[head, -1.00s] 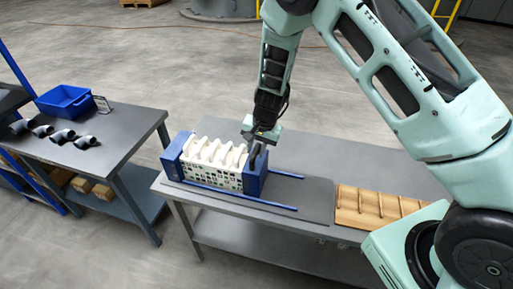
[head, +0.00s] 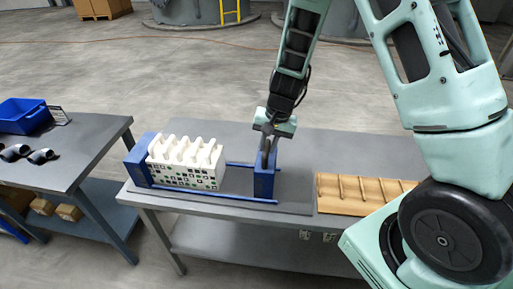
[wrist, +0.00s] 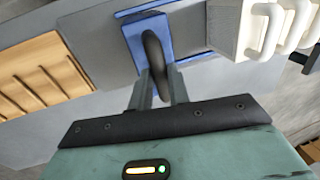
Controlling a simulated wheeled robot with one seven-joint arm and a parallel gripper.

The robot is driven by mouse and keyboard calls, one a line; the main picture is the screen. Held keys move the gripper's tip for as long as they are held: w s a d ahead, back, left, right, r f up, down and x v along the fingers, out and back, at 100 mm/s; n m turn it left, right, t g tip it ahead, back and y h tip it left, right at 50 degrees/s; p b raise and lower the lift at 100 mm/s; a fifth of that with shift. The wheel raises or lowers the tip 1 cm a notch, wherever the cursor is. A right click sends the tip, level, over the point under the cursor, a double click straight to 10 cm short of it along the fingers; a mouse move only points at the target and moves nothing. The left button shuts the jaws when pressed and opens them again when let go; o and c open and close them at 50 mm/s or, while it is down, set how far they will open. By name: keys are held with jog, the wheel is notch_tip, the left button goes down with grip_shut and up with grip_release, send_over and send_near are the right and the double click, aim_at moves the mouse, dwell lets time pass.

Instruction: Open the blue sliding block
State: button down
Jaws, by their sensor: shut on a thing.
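The blue sliding block (head: 264,183) stands on two blue rails (head: 212,193) on the table, apart from the white plates (head: 187,163), with a gap between them. My gripper (head: 268,141) is above the block, shut on the block's dark handle. In the wrist view the gripper (wrist: 160,88) closes around the dark curved handle (wrist: 155,55), which rises from the blue block (wrist: 180,42). A fixed blue end block (head: 139,159) stands at the left end of the white plates.
A wooden slotted rack (head: 358,194) lies on the table to the right of the block. A second table (head: 75,150) at the left holds a blue bin (head: 23,114) and dark curved parts (head: 40,156). Between plates and block the rails are bare.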

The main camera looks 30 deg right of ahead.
jog(key=c, duration=1.3)
grip_release()
jog(key=d+r, duration=0.1)
jog(key=r, duration=0.4)
jog(key=s+r, duration=0.1)
jog(key=r, duration=0.5)
jog(key=s+d+r, duration=0.1)
jog(key=r, duration=0.5)
jog(key=shift+d+r, duration=0.1)
jog(key=shift+d, duration=0.25)
